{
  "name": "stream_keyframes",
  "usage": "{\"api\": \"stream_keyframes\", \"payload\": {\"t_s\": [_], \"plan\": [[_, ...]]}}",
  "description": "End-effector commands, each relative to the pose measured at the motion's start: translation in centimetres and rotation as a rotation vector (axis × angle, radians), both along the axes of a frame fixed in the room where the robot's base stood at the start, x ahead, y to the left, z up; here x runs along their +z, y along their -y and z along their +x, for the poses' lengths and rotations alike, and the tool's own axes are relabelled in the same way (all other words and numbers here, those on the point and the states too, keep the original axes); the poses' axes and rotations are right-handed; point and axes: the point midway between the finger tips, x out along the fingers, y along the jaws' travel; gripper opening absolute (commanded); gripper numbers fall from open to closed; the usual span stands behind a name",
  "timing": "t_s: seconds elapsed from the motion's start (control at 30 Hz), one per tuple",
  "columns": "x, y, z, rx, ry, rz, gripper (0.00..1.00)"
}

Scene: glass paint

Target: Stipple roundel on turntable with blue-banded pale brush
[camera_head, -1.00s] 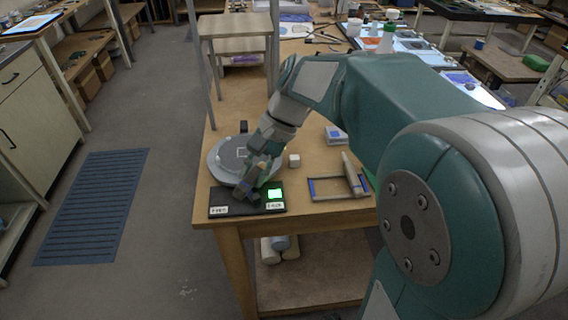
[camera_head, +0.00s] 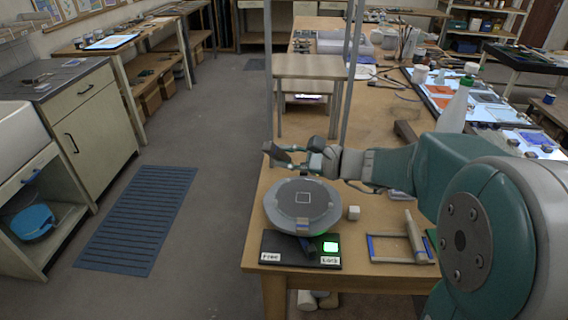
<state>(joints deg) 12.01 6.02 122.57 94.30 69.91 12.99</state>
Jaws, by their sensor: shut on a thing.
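The turntable (camera_head: 275,222) stands at the near end of the wooden table. The grey roundel (camera_head: 290,207) on it has a small square outline at its middle. My gripper (camera_head: 275,153) is raised above and behind the turntable, pointing left, clear of the roundel. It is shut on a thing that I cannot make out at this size. A pale brush (camera_head: 412,231) rests at the right side of a dark frame with blue parts (camera_head: 372,249); I cannot make out a blue band on it. A dark lever (camera_head: 306,245) lies at the turntable's front.
The black base plate (camera_head: 285,247) carries "Free" and "Lock" labels and a green light (camera_head: 330,247) by "Lock". A raised wooden stand (camera_head: 312,68) is behind.

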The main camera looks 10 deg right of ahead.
Motion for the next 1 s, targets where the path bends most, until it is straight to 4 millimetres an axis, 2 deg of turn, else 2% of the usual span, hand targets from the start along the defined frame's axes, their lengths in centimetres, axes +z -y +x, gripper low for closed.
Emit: {"api": "stream_keyframes", "payload": {"t_s": [0.3, 0.8, 1.0], "plan": [[-4.7, -0.2, 0.0, 0.002, -0.006, 0.000, 0.00], [-4.4, 4.4, -6.7, -0.001, 0.000, -0.003, 0.00], [-4.4, 5.6, -8.3, 0.001, 0.000, -0.002, 0.00]]}}
